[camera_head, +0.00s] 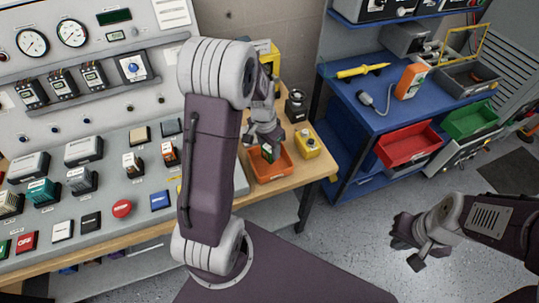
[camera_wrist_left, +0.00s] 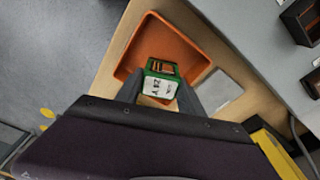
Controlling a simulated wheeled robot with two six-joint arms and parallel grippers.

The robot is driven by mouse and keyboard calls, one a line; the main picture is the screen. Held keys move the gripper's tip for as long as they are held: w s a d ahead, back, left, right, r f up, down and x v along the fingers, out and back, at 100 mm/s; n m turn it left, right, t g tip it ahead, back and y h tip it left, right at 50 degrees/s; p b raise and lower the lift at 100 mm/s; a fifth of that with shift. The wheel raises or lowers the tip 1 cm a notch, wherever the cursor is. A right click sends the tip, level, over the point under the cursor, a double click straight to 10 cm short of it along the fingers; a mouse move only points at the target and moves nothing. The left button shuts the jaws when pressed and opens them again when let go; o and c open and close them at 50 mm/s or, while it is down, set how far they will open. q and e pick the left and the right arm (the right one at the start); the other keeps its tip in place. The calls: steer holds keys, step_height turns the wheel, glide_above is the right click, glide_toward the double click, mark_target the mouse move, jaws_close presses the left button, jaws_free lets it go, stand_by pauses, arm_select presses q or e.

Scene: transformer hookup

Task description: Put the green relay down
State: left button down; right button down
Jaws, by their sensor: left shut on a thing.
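The green relay (camera_head: 267,153) is held in my left gripper (camera_head: 266,142) over the orange tray (camera_head: 287,172) on the wooden bench. In the left wrist view the relay (camera_wrist_left: 161,82) sits between the two fingers, its white label and orange-marked face showing. The tray (camera_wrist_left: 183,46) lies behind and around it in that view. I cannot tell whether the relay touches the tray floor. My right gripper (camera_head: 408,246) hangs over the floor at the right, open and empty, far from the relay.
A yellow box (camera_head: 306,146) stands beside the tray, with a dark knobbed part (camera_head: 296,105) behind it. The control panel (camera_head: 110,140) fills the left. A blue cart (camera_head: 370,108) with red (camera_head: 405,147) and green (camera_head: 468,117) bins stands to the right.

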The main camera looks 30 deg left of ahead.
mark_target(270, 155)
arm_select(q)
step_height(270, 155, down, 3)
steer(key=shift+d+f, duration=0.1)
steer(key=shift+d, duration=0.05)
steer(key=shift+f, duration=0.35)
steer(key=shift+f+b, duration=0.15)
steer(key=shift+b, duration=0.15)
steer(key=c, duration=0.7)
jaws_free()
